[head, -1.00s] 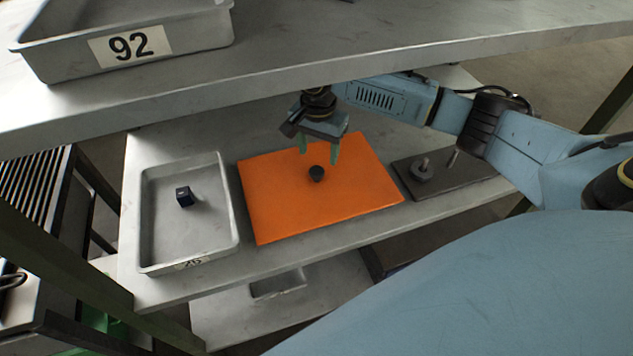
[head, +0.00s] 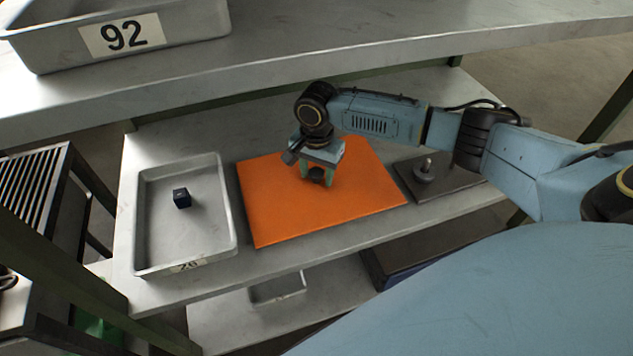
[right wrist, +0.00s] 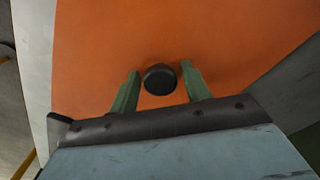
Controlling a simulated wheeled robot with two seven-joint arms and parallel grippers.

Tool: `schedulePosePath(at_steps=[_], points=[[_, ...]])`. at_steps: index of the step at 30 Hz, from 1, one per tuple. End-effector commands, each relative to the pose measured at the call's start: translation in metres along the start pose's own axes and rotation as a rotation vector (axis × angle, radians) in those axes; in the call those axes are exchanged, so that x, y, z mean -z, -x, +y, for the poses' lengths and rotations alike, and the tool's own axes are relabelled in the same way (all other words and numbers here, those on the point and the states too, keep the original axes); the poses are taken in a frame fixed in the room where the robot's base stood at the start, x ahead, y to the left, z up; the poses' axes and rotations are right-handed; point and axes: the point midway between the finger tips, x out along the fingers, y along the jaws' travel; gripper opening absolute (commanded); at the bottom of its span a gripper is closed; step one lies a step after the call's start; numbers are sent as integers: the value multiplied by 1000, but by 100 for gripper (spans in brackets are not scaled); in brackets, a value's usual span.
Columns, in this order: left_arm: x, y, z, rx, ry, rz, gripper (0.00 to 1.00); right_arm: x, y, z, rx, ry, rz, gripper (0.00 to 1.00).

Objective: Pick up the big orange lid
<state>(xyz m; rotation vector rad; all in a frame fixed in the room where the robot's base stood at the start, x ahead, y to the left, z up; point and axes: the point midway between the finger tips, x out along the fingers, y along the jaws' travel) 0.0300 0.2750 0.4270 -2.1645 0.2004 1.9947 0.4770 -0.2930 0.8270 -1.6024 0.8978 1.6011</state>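The big orange lid (head: 355,205) lies flat on the middle shelf, with a dark round knob (head: 316,174) at its centre. My right gripper (head: 317,176) is down over the lid at the knob. In the right wrist view the lid (right wrist: 230,40) fills most of the picture. There the knob (right wrist: 160,79) sits between the two green fingertips of my right gripper (right wrist: 162,84). Small gaps show on both sides of the knob, so the fingers look open around it. What lies under the lid is hidden. My left gripper is not in view.
An upper shelf (head: 330,62) with a tray marked 92 (head: 190,25) overhangs the back.

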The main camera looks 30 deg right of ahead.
Motion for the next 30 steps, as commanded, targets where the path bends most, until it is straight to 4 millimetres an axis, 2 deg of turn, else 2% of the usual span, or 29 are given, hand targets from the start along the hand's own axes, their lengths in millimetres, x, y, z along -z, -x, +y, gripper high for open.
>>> schedulePosePath(at_steps=[1,9,16,19,30], points=[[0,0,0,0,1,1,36,0,0,0,0,0,0,40],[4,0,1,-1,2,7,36,0,0,0,0,0,0,5],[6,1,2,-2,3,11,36,0,2,0,1,0,0,4],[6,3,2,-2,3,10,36,0,10,-1,3,0,0,4],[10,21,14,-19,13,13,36,0,81,-1,3,0,0,4]])
